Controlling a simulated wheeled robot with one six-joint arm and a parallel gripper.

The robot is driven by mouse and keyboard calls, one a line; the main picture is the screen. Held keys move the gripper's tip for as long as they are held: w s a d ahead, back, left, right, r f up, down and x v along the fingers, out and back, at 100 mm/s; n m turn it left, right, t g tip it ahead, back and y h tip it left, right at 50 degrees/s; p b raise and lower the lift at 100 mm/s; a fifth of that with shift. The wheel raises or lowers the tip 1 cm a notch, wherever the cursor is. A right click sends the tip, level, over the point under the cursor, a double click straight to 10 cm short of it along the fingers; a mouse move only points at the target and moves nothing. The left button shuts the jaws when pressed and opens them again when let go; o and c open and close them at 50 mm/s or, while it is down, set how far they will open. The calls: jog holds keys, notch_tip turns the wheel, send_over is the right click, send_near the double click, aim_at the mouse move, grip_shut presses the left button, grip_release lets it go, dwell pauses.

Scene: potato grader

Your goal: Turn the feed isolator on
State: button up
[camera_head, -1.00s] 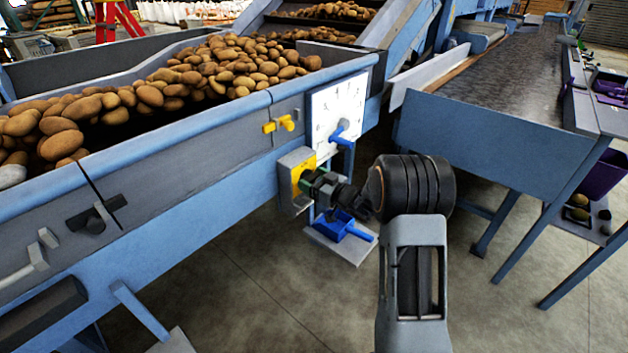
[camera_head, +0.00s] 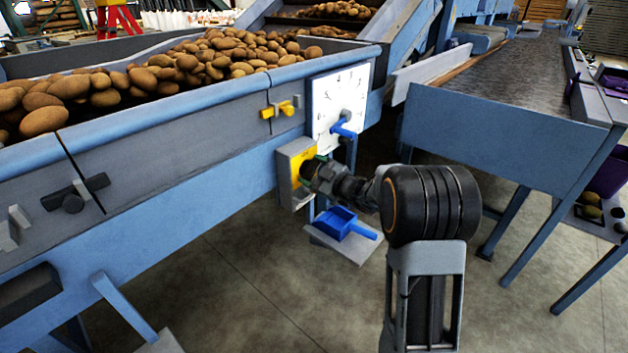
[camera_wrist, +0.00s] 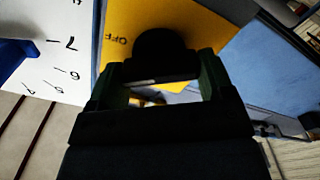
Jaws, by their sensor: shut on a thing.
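The feed isolator (camera_head: 284,166) is a grey box with a yellow face on the blue hopper's side, below the dial panel. In the wrist view its yellow plate (camera_wrist: 195,30) shows the word OFF, upside down, beside a dark round knob (camera_wrist: 165,50). My gripper (camera_head: 311,172) is up against the isolator's face from the right. In the wrist view my gripper (camera_wrist: 163,80) has its fingers on either side of the knob, shut on it. The knob's pointer and any ON mark cannot be made out.
A white dial panel (camera_head: 328,92) with a blue pointer (camera_head: 343,130) is just above. A yellow handle (camera_head: 281,109) sits to its left. A blue scoop (camera_head: 340,222) lies on a small shelf below. The potato hopper (camera_head: 180,117) stands left, a blue-framed table (camera_head: 495,140) right.

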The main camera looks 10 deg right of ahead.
jog(key=n+b, duration=0.2)
jog(key=b, duration=0.1)
jog(key=n+b, duration=0.2)
jog(key=n, duration=0.1)
jog(key=shift+f+b, duration=0.4)
jog(key=n+b, duration=0.5)
jog(key=shift+r+n, duration=0.15)
jog(key=shift+n, duration=0.25)
jog(key=o, duration=0.9)
jog(key=shift+s, duration=0.1)
jog(key=p+v, duration=0.3)
jog(key=v, duration=1)
jog(key=shift+s+d, duration=0.2)
jog(key=shift+s, duration=0.1)
jog(key=shift+r, duration=0.15)
